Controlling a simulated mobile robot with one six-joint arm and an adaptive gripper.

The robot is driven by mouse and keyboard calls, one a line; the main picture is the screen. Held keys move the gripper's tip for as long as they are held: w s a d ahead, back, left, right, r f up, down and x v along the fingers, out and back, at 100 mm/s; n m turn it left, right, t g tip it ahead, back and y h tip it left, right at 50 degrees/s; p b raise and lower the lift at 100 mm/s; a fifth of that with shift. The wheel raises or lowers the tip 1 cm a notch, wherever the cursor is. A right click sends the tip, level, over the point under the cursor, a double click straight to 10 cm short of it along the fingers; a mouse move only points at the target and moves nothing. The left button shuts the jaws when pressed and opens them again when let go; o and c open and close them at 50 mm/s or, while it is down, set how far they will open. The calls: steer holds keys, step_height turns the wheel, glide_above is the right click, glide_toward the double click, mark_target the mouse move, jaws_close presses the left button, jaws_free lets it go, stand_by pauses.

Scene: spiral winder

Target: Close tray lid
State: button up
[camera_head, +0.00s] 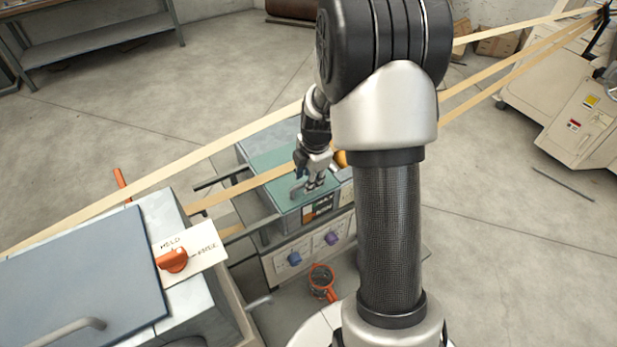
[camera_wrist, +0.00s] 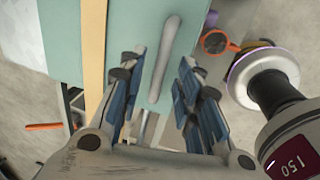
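The teal tray lid (camera_head: 268,163) is on the box in the middle of the head view. It fills much of the upper wrist view (camera_wrist: 138,25). A grey bar handle (camera_wrist: 165,55) runs along the lid. My gripper (camera_head: 313,188) is over the lid's front part, by the handle. In the wrist view my gripper (camera_wrist: 162,75) is open, with blue-padded fingers on either side of the handle's lower end. Whether the fingers touch the handle or the lid I cannot tell. How closely the lid meets its box is unclear, as my arm hides part of it.
A tan web (camera_head: 160,178) runs across the lid's region. At left stands a cabinet with a blue-grey lid (camera_head: 75,275) and an orange knob (camera_head: 172,260). Blue (camera_head: 294,258) and purple (camera_head: 332,238) knobs sit below the tray. An orange-rimmed container (camera_head: 322,281) is nearby.

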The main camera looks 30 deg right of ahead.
step_height(320, 180, up, 11)
steer(key=s, duration=0.2)
steer(key=shift+s+r, duration=0.15)
stand_by(0.4)
steer(key=s+a+r+m+t, duration=0.1)
steer(key=s+a+r+m, duration=0.8)
steer(key=s+a+r, duration=0.15)
steer(key=s+a+m+t, duration=0.1)
steer(key=s+a+m, duration=0.5)
steer(key=s+m, duration=0.3)
steer(key=shift+s+r, duration=0.15)
steer(key=shift+s, duration=1)
